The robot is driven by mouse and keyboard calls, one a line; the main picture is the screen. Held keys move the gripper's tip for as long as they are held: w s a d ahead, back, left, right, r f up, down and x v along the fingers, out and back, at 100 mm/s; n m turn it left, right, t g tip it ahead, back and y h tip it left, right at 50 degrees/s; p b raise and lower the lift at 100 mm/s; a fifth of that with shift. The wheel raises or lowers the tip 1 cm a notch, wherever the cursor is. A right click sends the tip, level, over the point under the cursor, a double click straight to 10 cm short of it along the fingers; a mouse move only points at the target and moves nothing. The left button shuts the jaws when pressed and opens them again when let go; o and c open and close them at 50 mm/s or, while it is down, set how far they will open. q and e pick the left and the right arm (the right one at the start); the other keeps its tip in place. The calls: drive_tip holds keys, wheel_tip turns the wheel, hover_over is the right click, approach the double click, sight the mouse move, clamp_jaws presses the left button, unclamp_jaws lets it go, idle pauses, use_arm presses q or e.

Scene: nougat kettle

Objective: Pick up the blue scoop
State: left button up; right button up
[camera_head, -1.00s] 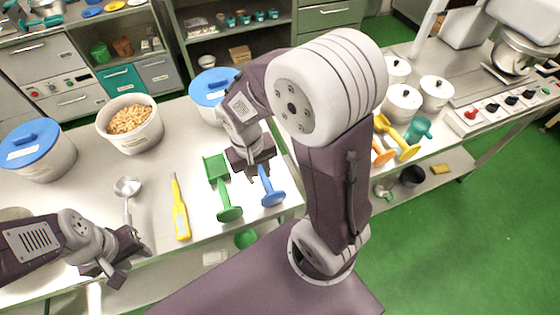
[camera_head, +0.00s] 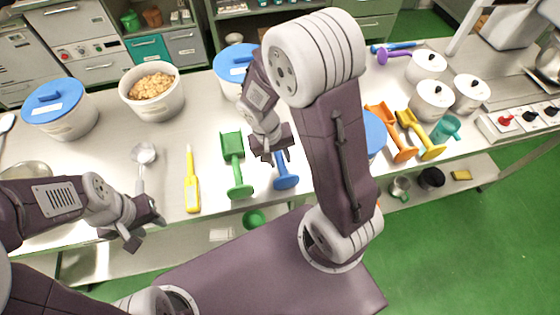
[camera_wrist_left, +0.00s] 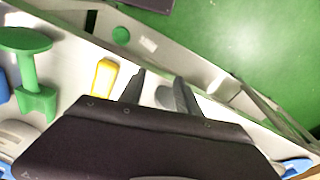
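The blue scoop (camera_head: 286,178) lies on the steel counter near its front edge, right of a green scoop (camera_head: 236,170). Its handle end shows; its upper part is hidden behind my right gripper (camera_head: 271,152). That gripper is right above the upper part of the scoop. I cannot tell whether its fingers are open or touch the scoop. My left gripper (camera_head: 146,228) is at the counter's front edge, below the ladle (camera_head: 141,168). The left wrist view shows its two fingers (camera_wrist_left: 158,92) apart, with a grey object partly visible between them.
A yellow-handled tool (camera_head: 191,185) lies between the ladle and the green scoop. A tub of nuts (camera_head: 152,100) and a blue-lidded tub (camera_head: 60,110) stand behind. Orange (camera_head: 393,130) and yellow (camera_head: 420,135) scoops lie right of my right arm, near white lidded pots (camera_head: 432,100).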

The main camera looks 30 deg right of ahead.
drive_tip(key=shift+d+f, duration=0.2)
drive_tip(key=shift+f, duration=0.65)
use_arm(q)
drive_tip(key=shift+w+f, duration=0.1)
drive_tip(key=shift+f, duration=0.1)
use_arm(e)
clamp_jaws()
drive_tip(key=shift+r, duration=0.1)
